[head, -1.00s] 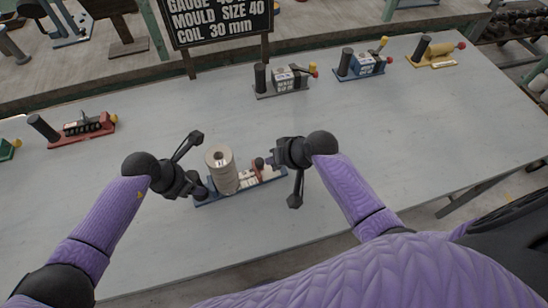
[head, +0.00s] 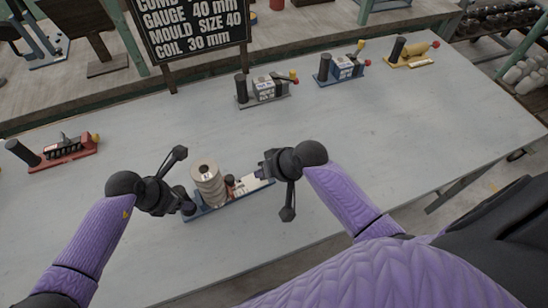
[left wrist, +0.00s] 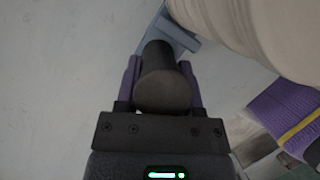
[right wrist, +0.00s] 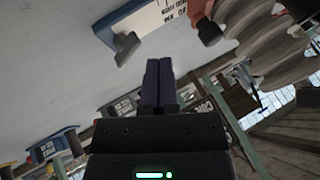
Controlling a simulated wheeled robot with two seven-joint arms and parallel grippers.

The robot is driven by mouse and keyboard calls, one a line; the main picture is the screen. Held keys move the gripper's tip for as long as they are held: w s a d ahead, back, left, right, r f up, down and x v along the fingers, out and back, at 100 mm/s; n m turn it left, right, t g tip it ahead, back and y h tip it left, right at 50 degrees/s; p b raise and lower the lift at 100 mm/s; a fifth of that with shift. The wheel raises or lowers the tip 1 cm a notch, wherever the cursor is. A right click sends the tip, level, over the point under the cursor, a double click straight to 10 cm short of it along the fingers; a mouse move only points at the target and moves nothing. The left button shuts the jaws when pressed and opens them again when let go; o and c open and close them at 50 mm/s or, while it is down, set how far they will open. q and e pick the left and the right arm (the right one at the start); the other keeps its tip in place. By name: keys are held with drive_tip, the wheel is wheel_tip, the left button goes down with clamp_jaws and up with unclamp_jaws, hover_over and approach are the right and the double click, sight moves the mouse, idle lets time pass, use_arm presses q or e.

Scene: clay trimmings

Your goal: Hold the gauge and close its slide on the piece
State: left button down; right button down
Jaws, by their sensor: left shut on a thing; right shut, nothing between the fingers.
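The gauge has a blue base (head: 218,211) lying on the table. Its dark upright post also shows in the left wrist view (left wrist: 162,85). My left gripper (head: 178,196) is shut on that post. The ribbed beige clay piece (head: 207,186) stands upright on the gauge beside the post. The slide's red-brown part (head: 230,181) is close against the piece's right side; I cannot tell whether they touch. It also shows in the right wrist view (right wrist: 207,30). My right gripper (head: 266,168) is shut and empty by the gauge's right end, its fingers (right wrist: 160,85) apart from the base.
Similar gauges stand across the table: a grey one (head: 262,102), a blue one (head: 341,80), a yellow one (head: 411,62) and a red one (head: 68,162). A black sign (head: 193,25) stands at the back. The table is clear around the held gauge.

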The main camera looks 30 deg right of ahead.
sight(231, 184)
drive_tip(key=v, duration=0.9)
drive_tip(key=w+d+n+g+y, duration=0.2)
drive_tip(key=w+n+g, duration=0.1)
drive_tip(key=w+n, duration=0.25)
drive_tip(key=shift+n, duration=0.25)
drive_tip(key=x, duration=1)
drive_tip(key=shift+w+r, duration=0.15)
drive_tip(key=shift+w, duration=0.2)
drive_tip(key=shift+s+a, duration=0.15)
drive_tip(key=shift+a, duration=0.45)
drive_tip(key=shift+s+a, duration=0.2)
drive_tip(key=shift+a, duration=0.45)
drive_tip(key=shift+s+a, duration=0.15)
drive_tip(key=shift+a, duration=0.45)
